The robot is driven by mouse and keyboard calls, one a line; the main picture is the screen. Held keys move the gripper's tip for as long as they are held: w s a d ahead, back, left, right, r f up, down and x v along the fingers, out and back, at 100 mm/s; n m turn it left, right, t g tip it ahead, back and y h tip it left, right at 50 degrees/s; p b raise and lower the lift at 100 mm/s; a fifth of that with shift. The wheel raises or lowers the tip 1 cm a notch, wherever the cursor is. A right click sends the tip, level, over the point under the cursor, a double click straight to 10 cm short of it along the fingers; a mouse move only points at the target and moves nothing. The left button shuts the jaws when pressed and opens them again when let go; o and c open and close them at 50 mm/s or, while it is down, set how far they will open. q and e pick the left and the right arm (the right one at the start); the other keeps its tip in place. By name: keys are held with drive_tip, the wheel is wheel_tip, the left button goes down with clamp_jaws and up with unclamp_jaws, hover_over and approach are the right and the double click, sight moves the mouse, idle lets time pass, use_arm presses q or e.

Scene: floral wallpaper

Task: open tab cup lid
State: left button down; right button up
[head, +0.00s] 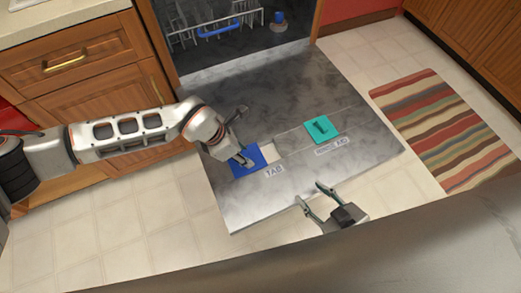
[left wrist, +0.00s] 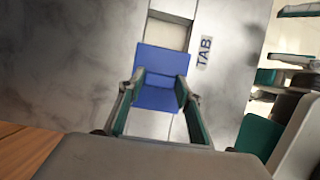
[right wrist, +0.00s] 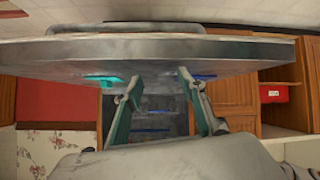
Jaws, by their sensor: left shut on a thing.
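The blue tab cup lid (head: 248,163) lies on the lowered grey dishwasher door, beside a printed TAB label. A pale open recess (head: 272,149) shows next to it; in the left wrist view the recess (left wrist: 167,34) is beyond the blue lid (left wrist: 162,60). My left gripper (head: 241,157) is at the lid, its fingers (left wrist: 161,86) on either side of the lid's near part and shut on it. My right gripper (head: 311,194) is open and empty beside the door's near edge; its spread fingers (right wrist: 160,80) show in the right wrist view.
The door (head: 290,85) also carries a teal lid (head: 323,129) with its own label. The dishwasher's rack (head: 213,31) is behind the door. Wooden cabinets (head: 80,62) stand at left. A striped rug (head: 440,125) lies on the tiled floor at right.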

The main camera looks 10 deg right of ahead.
sight(233, 164)
use_arm(q)
drive_tip(key=a, duration=0.1)
drive_tip(key=a+r+p, duration=0.1)
drive_tip(key=a, duration=0.1)
use_arm(e)
drive_tip(key=shift+w+d+r, duration=0.1)
drive_tip(key=shift+d+r, duration=0.1)
drive_tip(key=shift+r, duration=0.3)
use_arm(q)
drive_tip(key=shift+s+a+f, duration=0.2)
drive_tip(key=shift+a, duration=0.05)
drive_tip(key=shift+s+a+f, duration=0.1)
drive_tip(key=shift+f, duration=0.15)
use_arm(e)
drive_tip(key=shift+d+f, duration=0.1)
drive_tip(key=shift+f, duration=0.15)
use_arm(q)
drive_tip(key=c, duration=1.4)
unclamp_jaws()
drive_tip(key=v, duration=1.2)
drive_tip(key=shift+s, duration=0.1)
